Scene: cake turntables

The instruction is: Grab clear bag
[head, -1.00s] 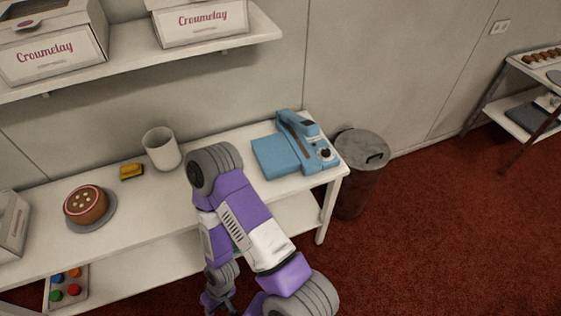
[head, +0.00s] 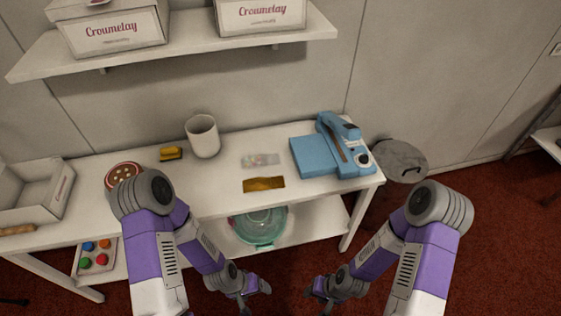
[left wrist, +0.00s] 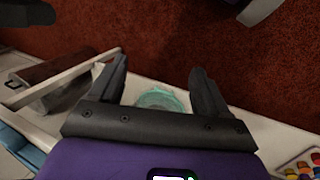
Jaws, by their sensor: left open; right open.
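A small clear bag (head: 261,160) lies flat on the white table, left of the blue sealing machine. A golden-brown packet (head: 263,184) lies just in front of it, nearer the table edge. My left gripper (head: 256,288) is low in front of the table, apart from the bag. In the left wrist view its two dark fingers (left wrist: 158,76) are spread with nothing held between them. My right gripper (head: 318,291) is open and empty, also low in front of the table to the right. The clear bag is not seen in the left wrist view.
The blue machine (head: 315,157), a white cup (head: 203,136) and a yellow item (head: 171,153) stand on the table (head: 225,181). A teal bowl (head: 259,228) sits on the lower shelf. A shelf (head: 190,50) with boxes hangs above. A bin (head: 400,160) stands right.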

